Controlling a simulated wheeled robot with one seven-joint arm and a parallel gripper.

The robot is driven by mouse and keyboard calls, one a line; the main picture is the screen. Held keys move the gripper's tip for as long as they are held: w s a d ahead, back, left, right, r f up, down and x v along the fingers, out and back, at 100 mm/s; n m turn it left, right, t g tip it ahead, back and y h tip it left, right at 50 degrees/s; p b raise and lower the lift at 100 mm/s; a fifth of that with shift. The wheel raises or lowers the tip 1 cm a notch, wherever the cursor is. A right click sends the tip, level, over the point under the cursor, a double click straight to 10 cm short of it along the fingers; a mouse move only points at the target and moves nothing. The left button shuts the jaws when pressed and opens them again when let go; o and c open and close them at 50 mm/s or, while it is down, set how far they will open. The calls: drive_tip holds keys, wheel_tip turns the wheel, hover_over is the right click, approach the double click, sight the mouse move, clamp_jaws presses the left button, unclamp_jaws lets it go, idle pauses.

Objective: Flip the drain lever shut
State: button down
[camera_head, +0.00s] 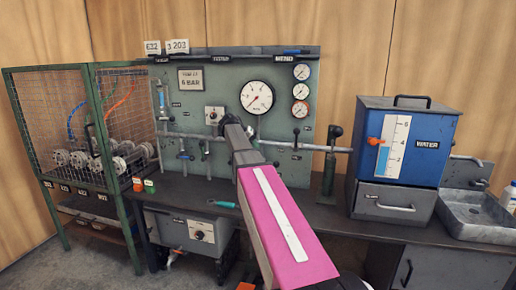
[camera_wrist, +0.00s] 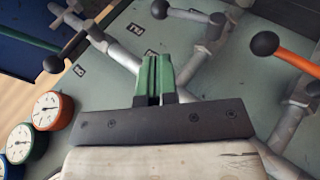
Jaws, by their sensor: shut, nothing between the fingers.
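Several valve levers with black ball knobs show on the grey-green panel. In the wrist view, a grey lever with a black knob (camera_wrist: 159,9) is at the top centre, an orange lever (camera_wrist: 290,57) with a black knob is at the right, and another black-knobbed lever (camera_wrist: 62,56) is at the left. I cannot tell which is the drain lever; the small labels are unreadable. My gripper (camera_wrist: 153,62) has green fingers, shut and empty, in front of the panel's pipes, apart from the knobs. In the head view my arm hides part of the panel.
A large dial gauge (camera_head: 257,97) and smaller gauges (camera_head: 301,91) are on the panel. A wire cage (camera_head: 52,110) stands left, a blue water tank (camera_head: 429,122) right, and a sink (camera_head: 478,212) beyond it. A teal-handled tool (camera_head: 222,203) lies on the bench.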

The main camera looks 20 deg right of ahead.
sight(274, 164)
drive_tip(key=x, duration=1.1)
drive_tip(key=shift+s+f, duration=0.1)
drive_tip(key=shift+f, duration=0.05)
drive_tip(key=shift+s+d+f+t+y, duration=0.15)
drive_tip(key=shift+d+f+y, duration=0.05)
drive_tip(key=shift+f+y, duration=0.2)
drive_tip(key=shift+s+d+f+t+y, duration=0.2)
drive_tip(key=shift+f+y, duration=0.1)
drive_tip(key=shift+f, duration=0.15)
drive_tip(key=shift+r, duration=0.1)
